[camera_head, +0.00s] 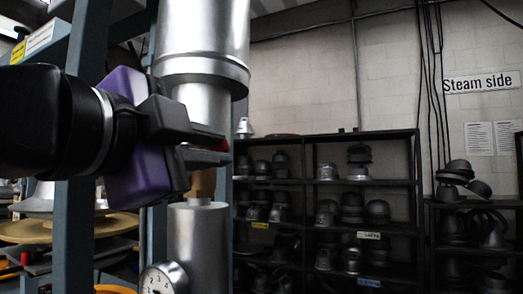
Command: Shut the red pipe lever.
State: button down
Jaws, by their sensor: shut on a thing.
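The red pipe lever (213,143) shows only as a small dark red strip between the fingertips of my gripper (212,148). My gripper reaches in from the left with its purple and black body and is shut on the lever. The lever is mostly hidden by the fingers, so I cannot tell its angle. It sits in front of a vertical silver pipe (203,50). A brass-coloured valve part (202,183) shows just below the fingers, between the upper and lower pipe sections.
A pressure gauge (163,281) is on the lower pipe. Blue steel posts (80,150) stand close behind my gripper on the left. Dark shelves (330,133) of metal hat forms stand at the back wall, with a "Steam side" sign (481,83) at right.

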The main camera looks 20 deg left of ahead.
jog(key=shift+d+f+m+b, duration=0.2)
jog(key=shift+f+m+b, duration=0.55)
jog(key=shift+f+m, duration=0.25)
jog(key=shift+d+f+m+b, duration=0.15)
jog(key=shift+f+m+b, duration=0.55)
jog(key=shift+f+m, duration=0.3)
jog(key=c, duration=1.4)
grip_release()
jog(key=shift+o, duration=0.2)
jog(key=shift+r, duration=0.1)
jog(key=s, duration=0.8)
jog(key=shift+a, duration=0.3)
